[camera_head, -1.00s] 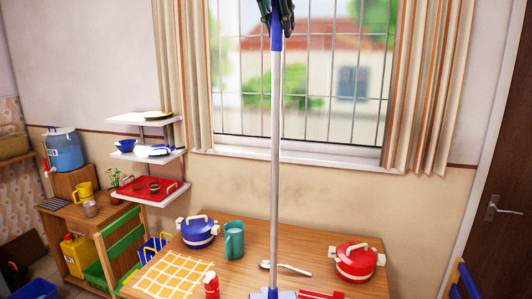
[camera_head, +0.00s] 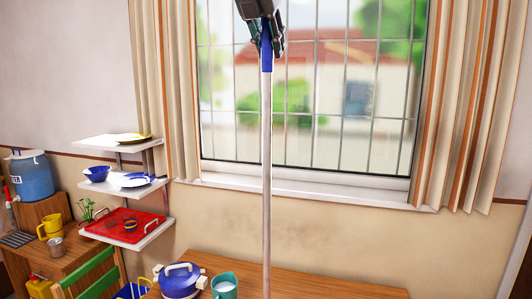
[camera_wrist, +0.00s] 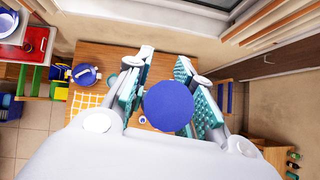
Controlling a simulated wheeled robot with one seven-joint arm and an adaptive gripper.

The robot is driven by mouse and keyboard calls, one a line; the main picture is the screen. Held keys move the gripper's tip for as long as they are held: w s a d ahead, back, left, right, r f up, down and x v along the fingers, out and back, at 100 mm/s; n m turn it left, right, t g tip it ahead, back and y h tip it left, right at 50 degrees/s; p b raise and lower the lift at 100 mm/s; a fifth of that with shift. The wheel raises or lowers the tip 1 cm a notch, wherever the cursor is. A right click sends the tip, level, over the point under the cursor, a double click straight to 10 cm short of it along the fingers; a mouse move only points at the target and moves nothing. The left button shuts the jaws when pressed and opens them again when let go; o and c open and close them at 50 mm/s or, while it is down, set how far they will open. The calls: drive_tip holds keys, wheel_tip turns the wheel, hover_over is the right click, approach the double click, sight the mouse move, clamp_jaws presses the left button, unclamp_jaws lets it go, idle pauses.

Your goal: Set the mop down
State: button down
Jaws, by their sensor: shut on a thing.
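The mop's grey pole (camera_head: 266,170) stands upright in the middle of the head view, in front of the window. Its blue upper end (camera_head: 266,48) is between the fingers of my gripper (camera_head: 265,38) at the top of that view. In the wrist view my gripper's green-padded fingers (camera_wrist: 172,98) sit on both sides of the round blue handle top (camera_wrist: 168,106), shut on it. The mop's lower end is outside the head view and hidden behind the handle in the wrist view, so I cannot tell what it touches.
A wooden table (camera_head: 330,284) lies below the window, with a blue pot (camera_head: 181,280) and a teal mug (camera_head: 224,286) on it. White wall shelves (camera_head: 128,222) with dishes are to the left. A green chair (camera_head: 88,275) stands below them.

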sight(269, 79)
drive_tip(key=shift+s+f+p, duration=0.15)
drive_tip(key=shift+f+p, duration=1.3)
drive_tip(key=shift+f, duration=3.35)
drive_tip(key=shift+f, duration=0.15)
drive_tip(key=c, duration=1.2)
unclamp_jaws()
drive_tip(key=shift+c, duration=0.2)
drive_tip(key=shift+r, duration=0.2)
